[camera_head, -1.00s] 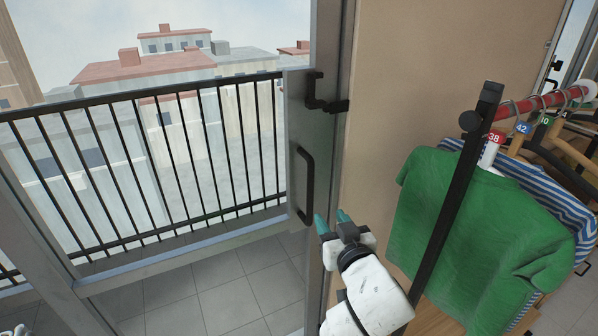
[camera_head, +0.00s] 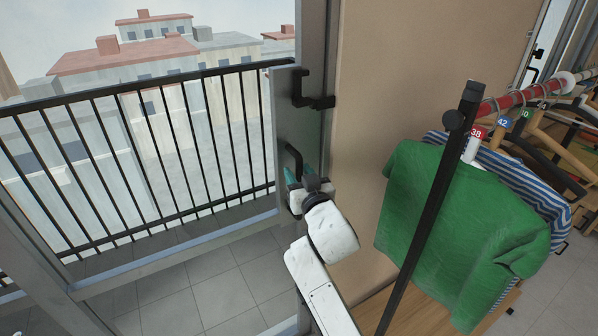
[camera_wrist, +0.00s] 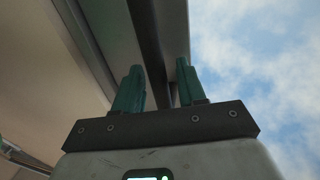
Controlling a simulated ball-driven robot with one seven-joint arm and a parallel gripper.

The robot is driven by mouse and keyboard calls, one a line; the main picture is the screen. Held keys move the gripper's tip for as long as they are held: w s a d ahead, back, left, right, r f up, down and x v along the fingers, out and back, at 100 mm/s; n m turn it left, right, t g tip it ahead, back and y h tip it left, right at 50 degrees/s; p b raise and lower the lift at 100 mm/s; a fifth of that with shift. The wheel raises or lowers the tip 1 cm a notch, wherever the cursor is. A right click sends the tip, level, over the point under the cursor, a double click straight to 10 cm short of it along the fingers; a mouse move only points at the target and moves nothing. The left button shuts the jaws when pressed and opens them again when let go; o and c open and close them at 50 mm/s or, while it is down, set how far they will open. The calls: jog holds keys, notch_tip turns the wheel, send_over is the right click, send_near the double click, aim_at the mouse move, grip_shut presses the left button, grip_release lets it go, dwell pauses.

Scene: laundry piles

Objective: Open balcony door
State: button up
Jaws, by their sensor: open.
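The balcony door is a grey metal frame (camera_head: 288,110) with large glass panes, standing left of a tan wall. A black vertical pull handle (camera_head: 292,157) is on its stile, its lower part hidden by my gripper. A black latch (camera_head: 312,98) sits above it. My gripper (camera_head: 292,179) is at the handle with its teal fingertips pointing up at it. In the wrist view the open gripper (camera_wrist: 157,88) has a dark bar, the handle (camera_wrist: 150,50), running between its two fingers. I cannot tell whether either finger touches it.
A clothes rack (camera_head: 432,200) with a green shirt (camera_head: 455,230) and striped garments stands close on the right. A balcony railing (camera_head: 150,150) shows through the glass, with buildings beyond. Tan wall (camera_head: 370,90) lies between door and rack.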

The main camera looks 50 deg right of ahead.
jog(key=shift+w, duration=0.1)
jog(key=shift+c, duration=0.3)
grip_shut()
